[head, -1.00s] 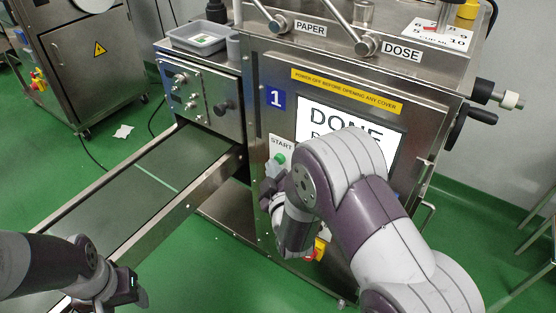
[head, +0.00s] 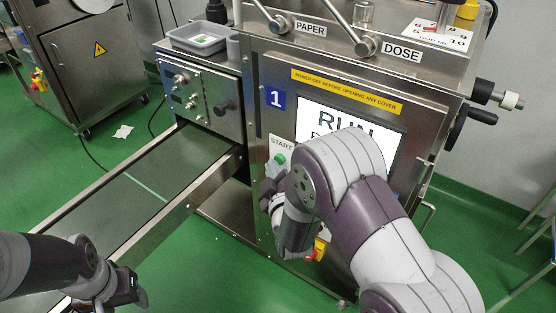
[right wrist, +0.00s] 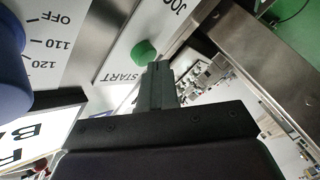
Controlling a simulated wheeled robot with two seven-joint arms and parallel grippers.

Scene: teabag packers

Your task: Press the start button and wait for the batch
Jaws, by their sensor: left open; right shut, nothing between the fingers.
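The packing machine (head: 270,185) stands in the middle of the head view, with a blue number 1 on its front. Its green start button (head: 280,159) sits on a white plate marked START; it also shows in the right wrist view (right wrist: 143,52). The screen (head: 350,125) reads RUN on its top line; my right arm covers the lower part. My right gripper (right wrist: 158,75) is shut and empty, its tips close to the green button; I cannot tell whether they touch. My left gripper (head: 138,290) is open and empty at the lower left, near the conveyor.
A conveyor belt (head: 150,180) with a pale line across it runs from the machine to the lower left. A grey tray (head: 197,38) sits on the control box. A second machine (head: 80,60) stands at the back left.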

